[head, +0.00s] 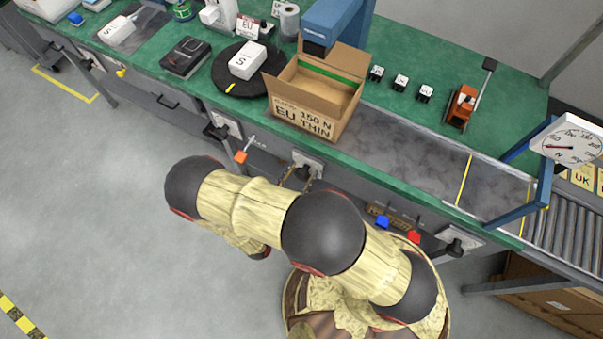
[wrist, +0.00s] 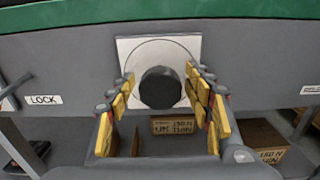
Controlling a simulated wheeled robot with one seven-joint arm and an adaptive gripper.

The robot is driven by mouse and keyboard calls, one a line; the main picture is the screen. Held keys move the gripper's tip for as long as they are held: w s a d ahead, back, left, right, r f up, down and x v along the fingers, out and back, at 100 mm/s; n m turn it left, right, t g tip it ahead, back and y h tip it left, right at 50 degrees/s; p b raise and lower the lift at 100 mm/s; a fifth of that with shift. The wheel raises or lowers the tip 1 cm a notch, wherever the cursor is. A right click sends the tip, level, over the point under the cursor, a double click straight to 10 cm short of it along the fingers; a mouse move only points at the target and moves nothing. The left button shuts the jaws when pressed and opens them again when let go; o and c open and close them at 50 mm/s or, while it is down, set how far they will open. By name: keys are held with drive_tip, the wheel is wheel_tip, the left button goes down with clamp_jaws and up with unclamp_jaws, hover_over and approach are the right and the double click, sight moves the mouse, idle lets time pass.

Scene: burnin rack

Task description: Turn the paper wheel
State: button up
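A dark round knob (wrist: 161,88) stands out from a white square plate (wrist: 187,45) on the grey bench front. No label naming it the paper wheel is readable. My gripper (wrist: 163,95) is open, with yellow-padded fingers left and right of the knob. A small gap shows on each side, and I see no clear contact. In the head view this plate (head: 309,160) is the middle one on the bench front, with my gripper (head: 297,177) in front of it. Two similar plates with dark knobs are at the left (head: 227,122) and right (head: 462,236).
A LOCK label (wrist: 43,100) is left of the knob, near an orange-tipped lever (head: 240,157). An open carton (head: 311,112) stands on the green bench above. Boxes (wrist: 174,126) lie below. The floor at left is clear.

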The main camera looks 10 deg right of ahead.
drive_tip(key=c, duration=0.9)
drive_tip(key=m, duration=0.3)
drive_tip(key=shift+m, duration=0.3)
drive_tip(key=m, duration=0.4)
drive_tip(key=shift+s+d+f+m+b, duration=0.1)
drive_tip(key=shift+m+b, duration=0.2)
drive_tip(key=shift+b, duration=0.1)
drive_tip(key=m, duration=0.3)
drive_tip(key=shift+f+m+b, duration=0.1)
drive_tip(key=shift+m+b, duration=0.2)
drive_tip(key=shift+b, duration=0.05)
drive_tip(key=shift+d+m+b, duration=0.1)
drive_tip(key=shift+m+b, duration=0.4)
drive_tip(key=shift+m, duration=1.4)
drive_tip(key=o, duration=1.1)
